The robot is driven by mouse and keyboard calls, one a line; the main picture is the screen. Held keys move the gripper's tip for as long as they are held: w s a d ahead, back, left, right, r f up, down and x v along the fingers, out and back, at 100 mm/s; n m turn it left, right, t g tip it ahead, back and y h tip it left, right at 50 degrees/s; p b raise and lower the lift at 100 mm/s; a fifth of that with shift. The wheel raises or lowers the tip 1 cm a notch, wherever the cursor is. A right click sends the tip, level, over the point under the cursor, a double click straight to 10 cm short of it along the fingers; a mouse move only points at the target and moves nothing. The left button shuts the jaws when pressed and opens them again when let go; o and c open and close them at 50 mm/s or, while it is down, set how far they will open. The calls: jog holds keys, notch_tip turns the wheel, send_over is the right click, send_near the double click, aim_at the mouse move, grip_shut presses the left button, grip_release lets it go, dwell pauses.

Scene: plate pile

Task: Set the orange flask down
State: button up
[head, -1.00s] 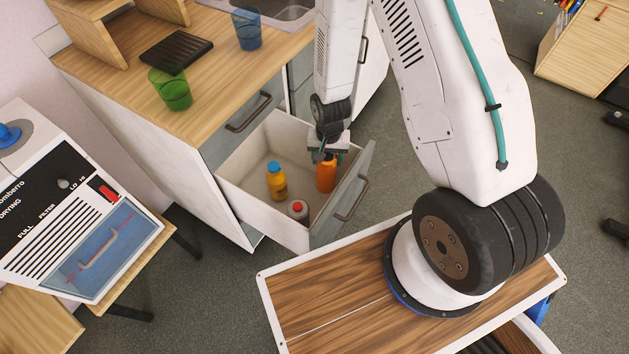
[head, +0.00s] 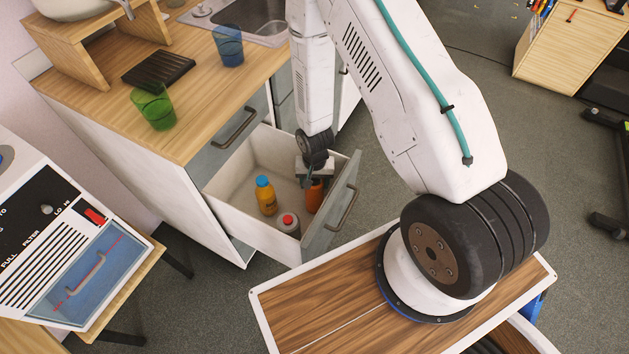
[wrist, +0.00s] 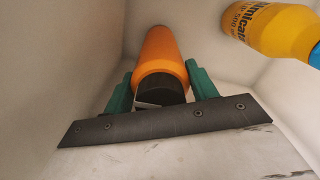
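The orange flask (head: 314,197) is upright inside the open drawer (head: 228,205), near its front panel. My gripper (head: 309,181) reaches down into the drawer from above. In the wrist view the orange flask (wrist: 161,55) has its dark cap towards me, and the green fingers of my gripper (wrist: 160,80) lie close against both its sides, shut on it. Whether the flask's base touches the drawer floor is hidden.
A yellow bottle with a blue cap (head: 266,197) and a grey bottle with a red cap (head: 288,223) stand in the drawer left of the flask. The drawer's front panel (head: 333,207) is close on the right. The counter (head: 190,95) holds a green cup (head: 154,108) and a blue cup (head: 229,46).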

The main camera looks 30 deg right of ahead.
jog(key=o, duration=0.3)
notch_tip(320, 180, up, 12)
jog(key=shift+r, duration=0.25)
jog(key=s+r+n, duration=0.1)
jog(key=s+r, duration=0.1)
jog(key=r, duration=1)
jog(key=s+r+n, duration=0.1)
jog(key=s+r, duration=0.1)
jog(key=r, duration=1)
jog(key=s+d+r+n+t, duration=0.1)
jog(key=s+r+n, duration=0.2)
jog(key=s+r, duration=1.2)
jog(key=s, duration=0.3)
jog(key=shift+d+r, duration=0.2)
jog(key=shift+d, duration=0.1)
